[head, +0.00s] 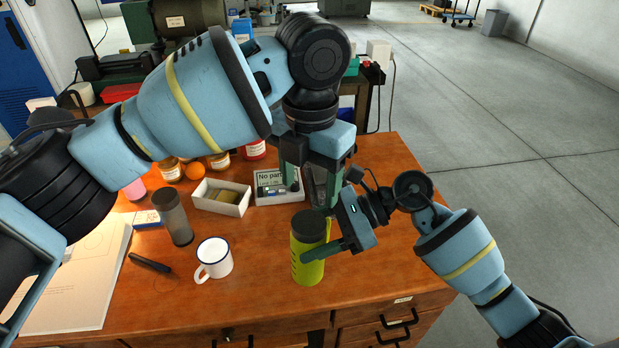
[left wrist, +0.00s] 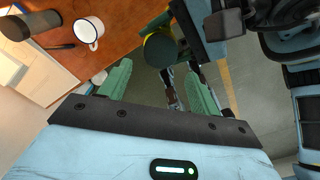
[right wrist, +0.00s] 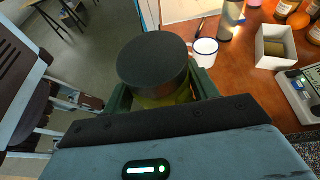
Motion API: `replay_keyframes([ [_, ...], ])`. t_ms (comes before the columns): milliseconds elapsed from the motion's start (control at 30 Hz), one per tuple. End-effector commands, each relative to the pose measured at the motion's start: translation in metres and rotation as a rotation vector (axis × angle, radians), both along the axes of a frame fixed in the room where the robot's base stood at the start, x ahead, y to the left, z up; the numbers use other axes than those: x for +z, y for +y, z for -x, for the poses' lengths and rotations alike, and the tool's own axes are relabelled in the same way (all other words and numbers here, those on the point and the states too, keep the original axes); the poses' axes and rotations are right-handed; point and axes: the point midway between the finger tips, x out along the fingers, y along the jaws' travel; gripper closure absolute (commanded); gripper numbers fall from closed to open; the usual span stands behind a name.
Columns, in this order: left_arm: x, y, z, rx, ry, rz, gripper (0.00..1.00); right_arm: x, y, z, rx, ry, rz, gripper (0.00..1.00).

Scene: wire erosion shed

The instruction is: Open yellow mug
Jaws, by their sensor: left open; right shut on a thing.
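The yellow mug (head: 307,262) is a tall yellow-green cylinder with a dark round lid on top, and it stands upright near the table's front edge. I cannot tell whether its base touches the table. My right gripper (head: 322,251) is shut around its body from the right. In the right wrist view the dark lid (right wrist: 153,62) sits above the fingers and hides most of the body. My left gripper (head: 306,190) is open and empty, above the mug and pointing down. In the left wrist view the lid (left wrist: 160,50) shows just beyond the fingertips.
A white enamel mug (head: 214,260), a grey tumbler (head: 174,217) and a black marker (head: 150,263) stand or lie to the left. A white box (head: 221,197) and a scale (head: 279,188) are behind. Several jars stand farther back. The table front between the mugs is clear.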

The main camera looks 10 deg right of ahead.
Motion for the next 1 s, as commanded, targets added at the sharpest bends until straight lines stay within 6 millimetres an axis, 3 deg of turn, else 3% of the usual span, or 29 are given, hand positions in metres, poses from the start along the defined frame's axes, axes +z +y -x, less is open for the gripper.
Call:
replay_keyframes([
  [267, -0.004, 0.0, 0.002, -0.017, 0.004, -0.011, 0.37, 0.002, 0.0, 0.0, 0.0, -0.002, -0.003, 1.0],
  [700, -0.061, 0.002, 0.003, -0.014, 0.004, -0.009, 0.37, 0.002, 0.0, 0.0, 0.0, -0.002, -0.003, 1.0],
  [1000, -0.079, 0.002, 0.003, -0.014, 0.003, -0.007, 0.37, 0.002, 0.0, 0.0, 0.0, -0.003, -0.003, 1.0],
])
